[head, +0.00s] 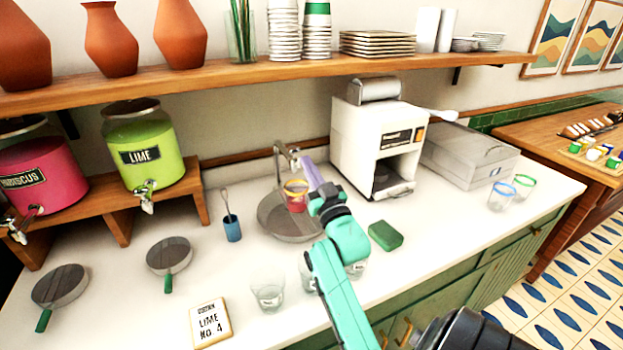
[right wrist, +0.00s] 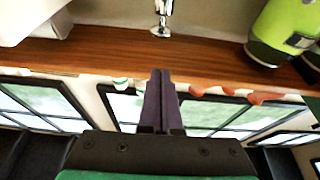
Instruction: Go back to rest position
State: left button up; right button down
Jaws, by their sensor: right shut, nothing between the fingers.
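My right gripper (head: 308,170) reaches over the counter on its teal arm. Its purple fingers are together and empty, pointing up and away near the tap. In the right wrist view its fingers (right wrist: 160,100) lie side by side with nothing between them. A cup with red contents and a yellow rim (head: 296,197) is at the round sink (head: 276,222), just left of the gripper in the picture. Whether they touch, I cannot tell. My left gripper is not in view.
The tap (head: 283,158) and white machine (head: 372,135) stand close to my right gripper. Clear glasses (head: 268,291) and a green sponge (head: 385,236) flank my right arm. A wooden shelf (head: 250,72) runs above.

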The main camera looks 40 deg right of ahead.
jog(key=shift+v, duration=0.9)
